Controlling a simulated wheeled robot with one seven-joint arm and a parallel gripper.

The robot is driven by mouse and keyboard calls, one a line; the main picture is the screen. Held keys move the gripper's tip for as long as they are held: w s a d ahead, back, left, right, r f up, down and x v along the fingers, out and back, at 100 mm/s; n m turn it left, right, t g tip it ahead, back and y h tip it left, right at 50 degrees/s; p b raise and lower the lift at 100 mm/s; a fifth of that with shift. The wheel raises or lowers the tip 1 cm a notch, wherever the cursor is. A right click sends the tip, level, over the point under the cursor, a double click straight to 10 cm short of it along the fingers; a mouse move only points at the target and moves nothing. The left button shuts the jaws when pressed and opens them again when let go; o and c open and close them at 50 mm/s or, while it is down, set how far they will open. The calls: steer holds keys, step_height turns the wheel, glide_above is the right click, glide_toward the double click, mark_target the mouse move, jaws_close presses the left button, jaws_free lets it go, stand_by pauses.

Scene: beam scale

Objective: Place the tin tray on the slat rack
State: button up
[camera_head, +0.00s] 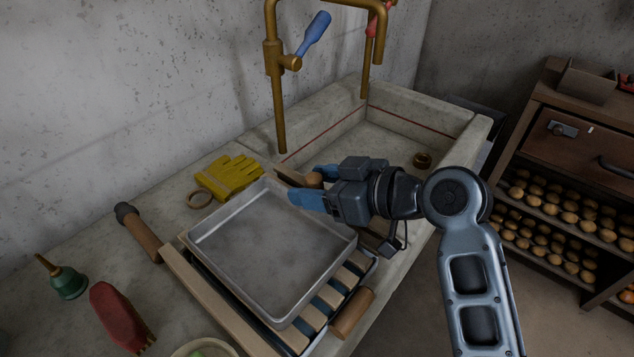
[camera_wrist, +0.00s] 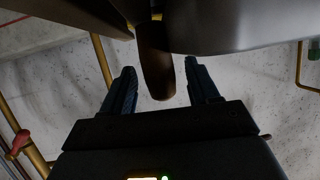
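The grey, square tin tray (camera_head: 270,245) lies over the slat rack (camera_head: 345,285) in the head view, covering most of its slats. Bare slats show along the tray's right side. The tray looks roughly level. My gripper (camera_head: 312,187) is at the tray's far right corner, beside its rim. In the wrist view my gripper (camera_wrist: 160,82) has its two fingers apart, with a brown wooden handle (camera_wrist: 156,65) between them. Gaps show beside the handle. I cannot tell for sure whether this handle belongs to the tray.
A yellow glove (camera_head: 228,177) and a ring (camera_head: 200,199) lie behind the tray. A stone sink (camera_head: 390,155) with a brass tap (camera_head: 277,95) is beyond. A red brush (camera_head: 120,315), a green bulb-shaped object (camera_head: 66,283) and a bowl (camera_head: 205,348) stand at front left.

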steer(key=shift+r, duration=0.2)
steer(key=shift+s+d, duration=0.15)
steer(key=shift+d, duration=0.15)
steer(key=v, duration=1.1)
steer(key=shift+b, duration=0.3)
steer(key=shift+d+r, duration=0.1)
steer(key=shift+d, duration=0.05)
